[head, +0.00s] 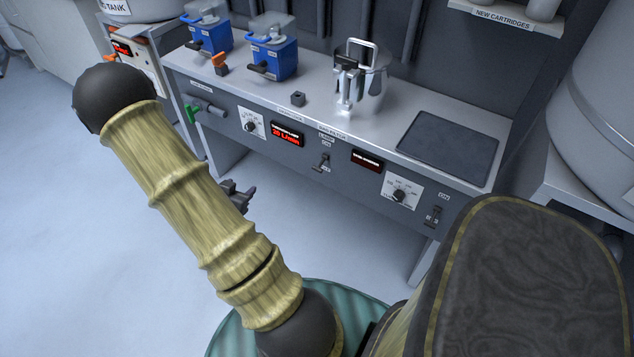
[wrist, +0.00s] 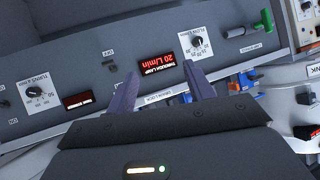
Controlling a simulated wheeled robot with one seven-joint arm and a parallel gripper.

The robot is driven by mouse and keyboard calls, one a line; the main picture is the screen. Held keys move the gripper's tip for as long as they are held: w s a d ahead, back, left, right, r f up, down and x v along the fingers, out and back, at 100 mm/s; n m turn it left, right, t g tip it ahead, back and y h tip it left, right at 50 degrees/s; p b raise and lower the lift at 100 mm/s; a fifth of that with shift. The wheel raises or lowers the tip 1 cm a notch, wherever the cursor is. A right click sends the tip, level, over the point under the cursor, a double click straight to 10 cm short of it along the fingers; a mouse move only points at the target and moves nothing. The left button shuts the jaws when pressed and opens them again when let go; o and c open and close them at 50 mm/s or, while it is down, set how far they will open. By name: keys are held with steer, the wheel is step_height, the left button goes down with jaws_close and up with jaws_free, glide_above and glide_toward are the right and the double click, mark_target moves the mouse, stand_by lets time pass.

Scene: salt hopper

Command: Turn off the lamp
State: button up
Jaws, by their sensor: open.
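The control panel (head: 285,135) is the grey front of a counter. Another toggle (head: 433,216) is at the panel's right end. My gripper (wrist: 160,70) is open and empty, pointing at the panel around the display, apart from the switch.
Dials (head: 251,126) and (head: 398,195) and a second dark-red display (head: 367,159) share the panel. A green-handled valve (head: 192,112) is at its left. A metal vessel (head: 360,80) and blue units (head: 272,48) stand on the counter. The floor in front is clear.

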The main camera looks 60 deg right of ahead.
mark_target(316, 170)
steer(key=s+d+f+m+g+h+b, duration=0.2)
steer(key=s+d+f+g+h+b, duration=0.2)
steer(key=s+d+f+h+b, duration=0.2)
steer(key=s+f+b, duration=0.2)
steer(key=s+f, duration=0.1)
steer(key=shift+s+m+g+h+b, duration=0.3)
steer(key=shift+s+h, duration=0.05)
steer(key=shift+h, duration=0.05)
steer(key=d+b, duration=0.1)
steer(key=d, duration=0.4)
steer(key=d+b, duration=0.1)
steer(key=d, duration=0.5)
steer(key=s+d+b, duration=0.1)
steer(key=d, duration=0.5)
steer(key=shift+d+b, duration=0.15)
steer(key=shift+b, duration=0.15)
steer(key=shift+c, duration=0.4)
